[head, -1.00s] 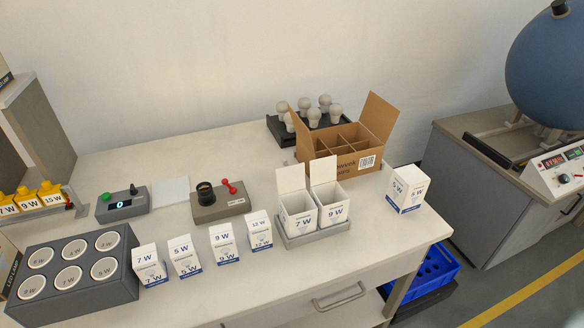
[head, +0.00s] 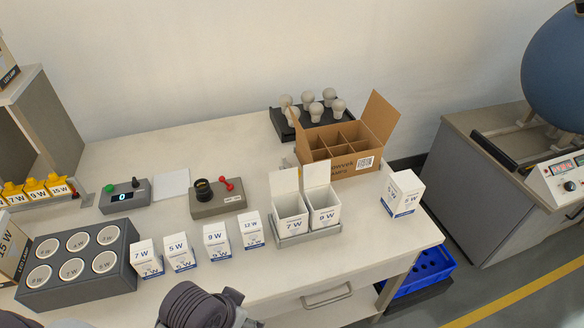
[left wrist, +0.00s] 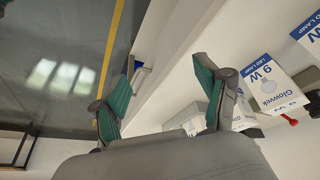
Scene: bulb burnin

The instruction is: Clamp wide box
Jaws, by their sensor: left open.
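A wide white 5 W box (head: 402,194) stands closed and upright near the table's right end, apart from the other cartons. My left gripper (left wrist: 166,62) is open and empty in the left wrist view, its two teal-padded fingers spread over the table's front edge. A 9 W carton (left wrist: 268,92) is to the right of the fingers there. A small pale box (left wrist: 188,119) is partly hidden behind the right finger. In the head view, a dark part of my arm rises at the bottom; the fingertips are not clear. My right gripper is not seen.
Four-sided open cartons stand in a grey tray (head: 283,241). A row of small cartons (head: 216,241) stands left of it, beside a dark lamp rack (head: 120,274). A brown divided box (head: 345,163) is behind. The tabletop around the 5 W box is mostly clear.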

